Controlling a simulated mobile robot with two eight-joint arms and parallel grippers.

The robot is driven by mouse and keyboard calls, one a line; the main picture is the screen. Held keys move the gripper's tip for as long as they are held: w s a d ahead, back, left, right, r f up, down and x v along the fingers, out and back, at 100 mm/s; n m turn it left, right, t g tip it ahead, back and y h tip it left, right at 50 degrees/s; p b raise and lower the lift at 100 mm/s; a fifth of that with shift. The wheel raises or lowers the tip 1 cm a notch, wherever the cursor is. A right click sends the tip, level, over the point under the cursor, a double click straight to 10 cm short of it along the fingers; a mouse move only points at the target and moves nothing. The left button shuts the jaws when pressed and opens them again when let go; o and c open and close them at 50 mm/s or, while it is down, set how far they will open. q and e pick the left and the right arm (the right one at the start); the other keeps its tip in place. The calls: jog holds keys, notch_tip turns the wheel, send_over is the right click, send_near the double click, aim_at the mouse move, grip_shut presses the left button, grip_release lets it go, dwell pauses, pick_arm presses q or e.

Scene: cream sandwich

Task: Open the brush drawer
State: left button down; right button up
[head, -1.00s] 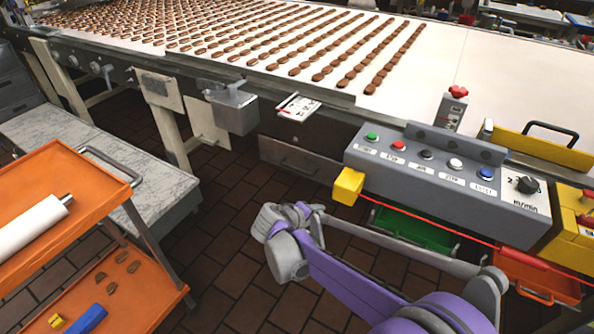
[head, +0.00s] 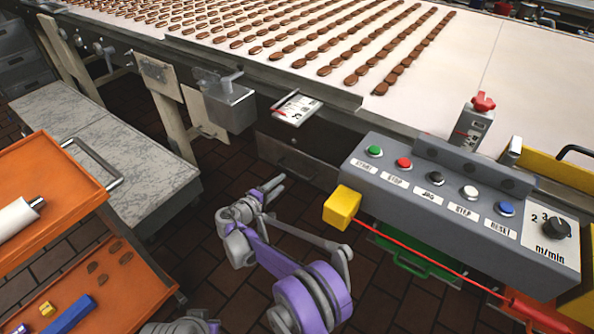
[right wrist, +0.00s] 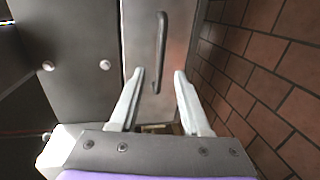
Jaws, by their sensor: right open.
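The brush drawer (head: 312,166) is a grey metal front under the conveyor edge, left of the button panel, and looks shut. In the right wrist view, a metal panel that appears to be the drawer front (right wrist: 188,38) carries a long bar handle (right wrist: 160,50). My right gripper (head: 276,187) is just below and in front of the drawer in the head view. Its two fingers (right wrist: 160,75) are apart, pointing at the panel. The handle lies between their lines of reach, and the gripper holds nothing. I cannot make out my left gripper.
The control panel (head: 440,190) with several buttons and a yellow end block (head: 342,207) juts out right of my right gripper. A green bin (head: 410,258) is beneath it. An orange cart (head: 50,190) and a grey table (head: 130,165) stand left. Brown tiled floor lies between.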

aim_at(294, 173)
jog(key=b+x, duration=0.1)
jog(key=x, duration=0.8)
jog(key=shift+w+d, duration=0.1)
jog(key=shift+c, duration=0.4)
grip_shut()
dwell(0.7)
